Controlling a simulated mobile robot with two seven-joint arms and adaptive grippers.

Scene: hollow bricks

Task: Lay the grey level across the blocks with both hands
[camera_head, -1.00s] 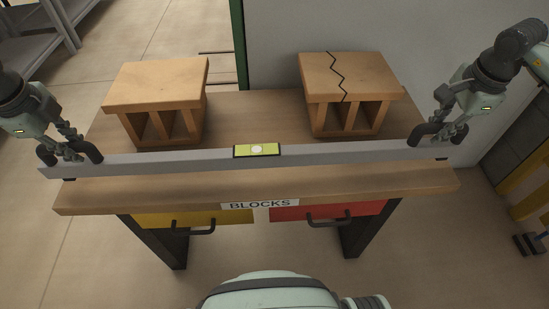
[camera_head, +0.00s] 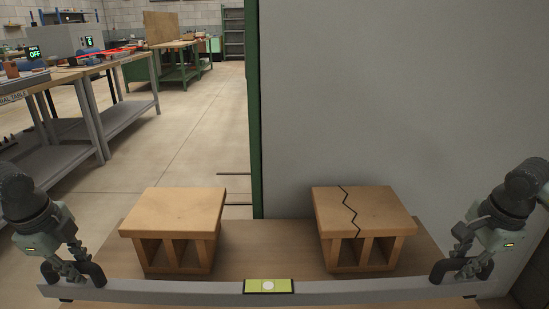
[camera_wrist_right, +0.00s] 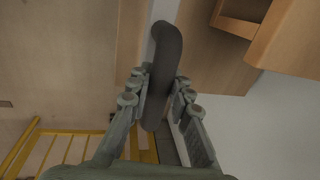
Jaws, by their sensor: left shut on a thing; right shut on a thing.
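The long grey level (camera_head: 190,292) spans the bottom of the head view, in front of both blocks, with a yellow-green vial at its middle. My left gripper (camera_head: 78,272) is shut on the dark handle at its left end. My right gripper (camera_head: 458,268) is shut on the dark right handle; the right wrist view shows this handle (camera_wrist_right: 166,60) between the fingers. The left block (camera_head: 175,212) is plain tan and hollow. The right block (camera_head: 365,210) is similar, with a black zigzag crack line on its top and front edge. The level rests on neither block.
The blocks stand apart on a wooden table (camera_head: 270,245). A grey wall panel (camera_head: 370,100) with a green edge post (camera_head: 255,110) rises behind. Workbenches (camera_head: 75,80) stand far left. A yellow rail frame (camera_wrist_right: 70,140) shows in the right wrist view.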

